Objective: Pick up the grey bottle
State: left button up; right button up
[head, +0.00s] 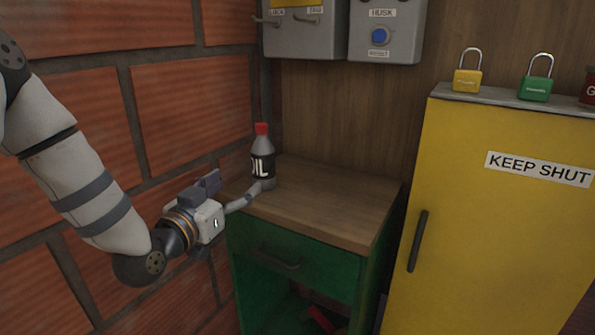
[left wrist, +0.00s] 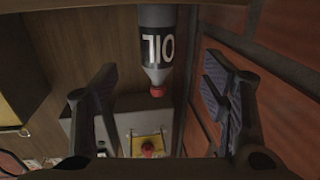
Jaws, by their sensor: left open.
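The grey bottle (head: 263,160), with a red cap and a black label reading OIL, stands upright at the back left of the wooden cabinet top (head: 325,205). In the left wrist view the bottle (left wrist: 157,46) appears upside down, cap towards the picture's middle. My left gripper (head: 250,194) is low at the bottle's front left, its visible finger reaching to the bottle's lower part. In the left wrist view my left gripper (left wrist: 160,105) is open, with the bottle seen in the gap between its fingers. Contact cannot be told. My right gripper is not in view.
A brick wall (head: 185,115) rises close on the left. A yellow cabinet (head: 455,185) marked KEEP SHUT stands right, bearing a yellow padlock (head: 467,80) and a green padlock (head: 536,88). Grey control boxes (head: 388,45) hang above. The cabinet top right of the bottle is clear.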

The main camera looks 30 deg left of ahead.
aim_at(258, 167)
pick_arm(q)
jog(key=w, duration=0.4)
jog(key=w+b, duration=0.1)
jog(key=w, duration=0.3)
jog(key=w+b, duration=0.1)
jog(key=w, duration=0.3)
jog(key=shift+a+f, duration=0.1)
jog(key=shift+a, duration=0.2)
jog(key=shift+w, duration=0.15)
jog(key=shift+r, duration=0.2)
jog(key=shift+c, duration=0.6)
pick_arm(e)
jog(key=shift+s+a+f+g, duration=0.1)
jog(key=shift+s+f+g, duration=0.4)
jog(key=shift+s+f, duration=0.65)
pick_arm(q)
jog(key=c, duration=1.5)
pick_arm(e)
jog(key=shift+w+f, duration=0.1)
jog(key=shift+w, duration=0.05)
